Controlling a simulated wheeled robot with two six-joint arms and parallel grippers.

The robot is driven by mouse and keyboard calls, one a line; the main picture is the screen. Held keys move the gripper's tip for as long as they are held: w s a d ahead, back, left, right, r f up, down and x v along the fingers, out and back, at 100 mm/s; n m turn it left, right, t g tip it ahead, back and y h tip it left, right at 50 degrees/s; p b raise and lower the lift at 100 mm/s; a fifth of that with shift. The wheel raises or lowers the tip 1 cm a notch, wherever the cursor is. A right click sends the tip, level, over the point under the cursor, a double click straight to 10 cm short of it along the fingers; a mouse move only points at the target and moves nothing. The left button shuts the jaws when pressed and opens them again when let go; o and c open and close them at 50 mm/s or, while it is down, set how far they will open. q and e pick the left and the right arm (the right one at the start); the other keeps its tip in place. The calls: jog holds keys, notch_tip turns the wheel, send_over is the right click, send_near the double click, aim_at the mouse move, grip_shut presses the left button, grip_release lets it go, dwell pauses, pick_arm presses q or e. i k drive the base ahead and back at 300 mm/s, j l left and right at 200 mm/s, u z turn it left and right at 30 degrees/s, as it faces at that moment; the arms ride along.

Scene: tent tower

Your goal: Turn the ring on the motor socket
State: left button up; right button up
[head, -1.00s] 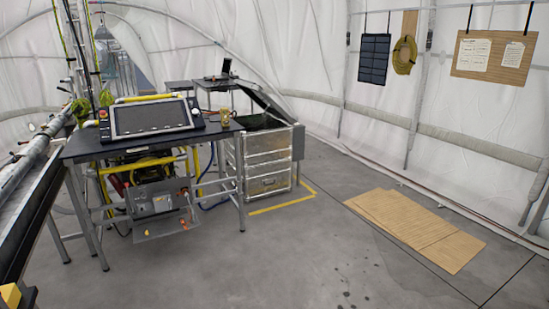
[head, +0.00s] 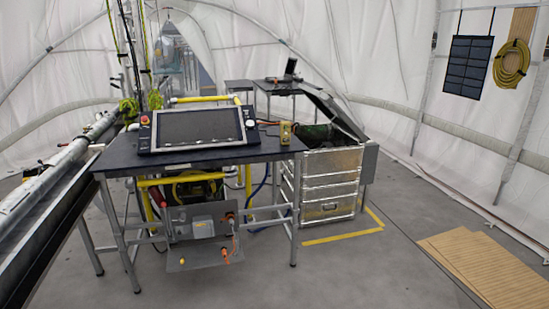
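A grey box with fittings (head: 202,226) sits low under the black-topped table (head: 205,155), with a small orange fitting (head: 231,219) at its right side. A grey plate (head: 195,262) below it carries small orange and yellow parts. I cannot tell at this size which part is the motor socket or its ring. A yellow tubular frame (head: 165,181) with dark machinery stands behind the box. Neither of my grippers is in view.
On the table are a console with a dark screen (head: 195,126) and a small yellowish device (head: 285,133). A silver crate (head: 335,175) stands to the right. A long rail structure (head: 50,225) runs along the left. The floor in front is clear, with wooden boards (head: 490,262) at right.

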aim_at(231, 214)
jog(key=i+l+u, duration=0.15)
jog(key=i+u, duration=0.15)
jog(key=i, duration=0.15)
jog(key=i+l+u, duration=0.3)
jog(key=i, duration=0.15)
jog(key=i+z, duration=0.1)
jog(key=i, duration=0.4)
